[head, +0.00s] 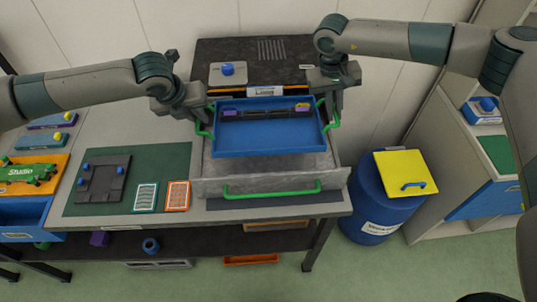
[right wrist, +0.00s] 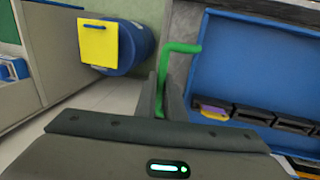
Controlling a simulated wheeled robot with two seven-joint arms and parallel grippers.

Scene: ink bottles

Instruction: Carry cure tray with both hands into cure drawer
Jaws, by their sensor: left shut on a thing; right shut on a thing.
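The blue cure tray (head: 270,143) has a green handle at each side and holds a row of dark pieces (head: 265,112) with purple and yellow parts along its back. It is over the open grey cure drawer (head: 255,186), whose front carries a green bar handle. I cannot tell whether the tray touches the drawer floor. My left gripper (head: 205,113) is shut on the tray's left handle. My right gripper (head: 331,104) is shut on its right handle (right wrist: 165,75); the fingers partly hide the grip in the right wrist view.
A dark-topped unit (head: 292,50) stands behind the tray. A blue barrel (head: 378,212) with a yellow lid board (head: 405,172) stands right of the table. A green mat (head: 118,200) with a dark plate and two small cards lies left of the drawer.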

